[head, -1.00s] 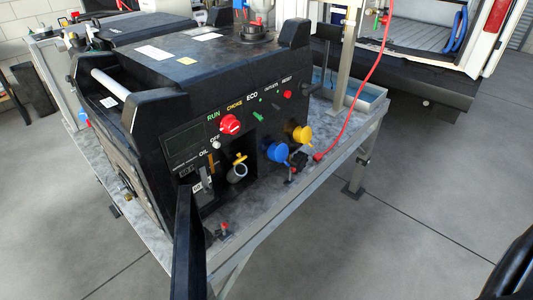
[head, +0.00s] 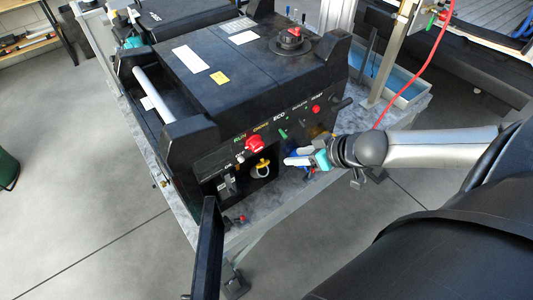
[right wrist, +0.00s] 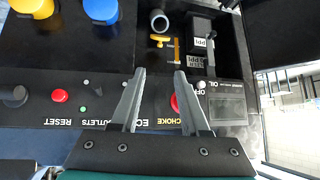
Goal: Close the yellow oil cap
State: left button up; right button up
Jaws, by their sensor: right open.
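The yellow oil cap (head: 263,162) is in the dark recess on the front of the black generator (head: 225,100). In the right wrist view the cap (right wrist: 160,40) stands off the mouth of the grey filler tube (right wrist: 158,20), which looks open. The tube (head: 260,172) also shows in the head view. My right gripper (head: 288,157) is open and empty, to the right of the cap in the head view. In the right wrist view its fingertips (right wrist: 160,72) point toward the cap with a gap between. My left gripper is not in view.
A black door panel (head: 207,245) stands open left of the recess. A blue socket cover (right wrist: 100,10) and a yellow one (right wrist: 33,7) sit beside the recess. A red choke knob (head: 254,143) sticks out above it. A red cable (head: 415,80) hangs at the right.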

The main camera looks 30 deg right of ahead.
aim_at(263, 159)
jog(key=shift+b+x, duration=1.45)
jog(key=shift+x, duration=6.15)
grip_shut()
